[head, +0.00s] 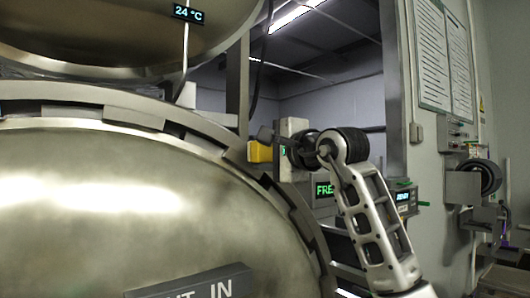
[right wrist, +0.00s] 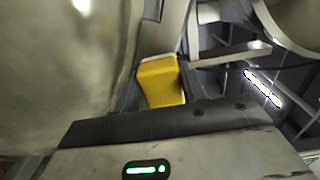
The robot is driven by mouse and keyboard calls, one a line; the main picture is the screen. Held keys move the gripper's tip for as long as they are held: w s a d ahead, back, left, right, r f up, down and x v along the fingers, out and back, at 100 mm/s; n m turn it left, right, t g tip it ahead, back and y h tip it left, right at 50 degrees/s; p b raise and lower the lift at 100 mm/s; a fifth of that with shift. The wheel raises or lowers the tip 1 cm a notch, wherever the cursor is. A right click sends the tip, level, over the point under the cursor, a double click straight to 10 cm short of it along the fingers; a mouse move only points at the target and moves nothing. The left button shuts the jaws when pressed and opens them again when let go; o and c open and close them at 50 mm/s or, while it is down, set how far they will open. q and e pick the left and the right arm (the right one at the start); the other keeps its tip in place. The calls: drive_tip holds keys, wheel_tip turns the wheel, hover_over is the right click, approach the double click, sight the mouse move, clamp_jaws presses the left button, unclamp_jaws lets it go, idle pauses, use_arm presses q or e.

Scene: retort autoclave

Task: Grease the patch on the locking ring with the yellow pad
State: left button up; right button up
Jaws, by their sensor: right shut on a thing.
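The yellow pad (head: 260,152) is in my right gripper (head: 266,139), just beyond the upper right rim of the round door in the head view. In the right wrist view the yellow pad (right wrist: 161,82) sits between the dark fingers, which are shut on it. The locking ring (head: 215,137) is the grey notched band around the big metal door. The pad appears close to the ring's outer edge; I cannot tell whether they touch. A dull brownish strip (head: 133,118) shows on the ring's top; I cannot tell whether it is the patch. My left gripper is out of view.
The domed door (head: 110,210) fills the lower left, with a lettered bar (head: 190,284) across its front. A second rounded vessel (head: 110,35) is above. A wall panel with posted sheets (head: 432,55) and a bracketed black roll (head: 482,177) stand at right.

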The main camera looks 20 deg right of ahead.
drive_tip(key=shift+x, duration=0.95)
drive_tip(key=shift+r, duration=0.1)
drive_tip(key=shift+s+a+r, duration=0.25)
drive_tip(key=shift+a+r, duration=0.05)
drive_tip(key=shift+a, duration=0.25)
drive_tip(key=shift+s+a+r, duration=0.25)
drive_tip(key=shift+a, duration=0.35)
drive_tip(key=shift+s+a+r, duration=0.25)
drive_tip(key=shift+a+r, duration=0.05)
drive_tip(key=shift+a, duration=0.25)
drive_tip(key=shift+s+a+r, duration=0.35)
drive_tip(key=shift+a+r, duration=0.2)
drive_tip(key=shift+a, duration=0.55)
drive_tip(key=shift+s+a+r, duration=0.4)
drive_tip(key=shift+a+r, duration=0.2)
drive_tip(key=shift+a, duration=0.55)
drive_tip(key=shift+s+a+r, duration=0.35)
drive_tip(key=shift+a+r, duration=0.2)
drive_tip(key=shift+a, duration=0.55)
